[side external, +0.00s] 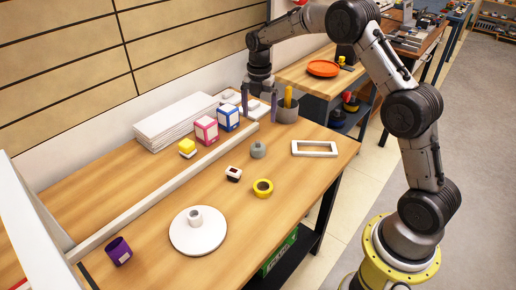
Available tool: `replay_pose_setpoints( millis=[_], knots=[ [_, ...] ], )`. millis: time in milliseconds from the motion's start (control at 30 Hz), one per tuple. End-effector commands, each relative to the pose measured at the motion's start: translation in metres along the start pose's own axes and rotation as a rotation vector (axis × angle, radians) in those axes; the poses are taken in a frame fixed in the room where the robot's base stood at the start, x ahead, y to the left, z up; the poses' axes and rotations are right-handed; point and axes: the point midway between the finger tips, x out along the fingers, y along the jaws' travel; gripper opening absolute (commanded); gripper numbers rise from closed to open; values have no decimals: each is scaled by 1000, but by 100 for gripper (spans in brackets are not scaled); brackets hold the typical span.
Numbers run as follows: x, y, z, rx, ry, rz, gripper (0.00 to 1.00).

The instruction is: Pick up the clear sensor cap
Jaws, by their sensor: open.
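My gripper (260,119) points down at the back of the bench, with its two dark fingers apart and nothing seen between them. A small grey-green, dull piece with a knob on top (258,149) stands on the wood in front of and below the gripper. It may be the clear sensor cap, but the picture is too small to be sure. A pale short cylinder (195,217) with a dark opening stands on a round white plate (183,240) at the front left; it could also be a cap.
A grey cup with a yellow item (287,110) is right of the gripper.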

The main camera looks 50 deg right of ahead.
Motion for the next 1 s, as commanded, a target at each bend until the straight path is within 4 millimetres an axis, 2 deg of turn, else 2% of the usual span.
replay_pose_setpoints(
  millis=[300,567,800,1000],
  knots=[
    [58,-1,-1,0,2,-3,98],
    [77,0,-2,0,0,-1,98],
    [110,2,-4,0,2,-3,98],
    [125,2,-3,0,1,-1,98]
  ],
)
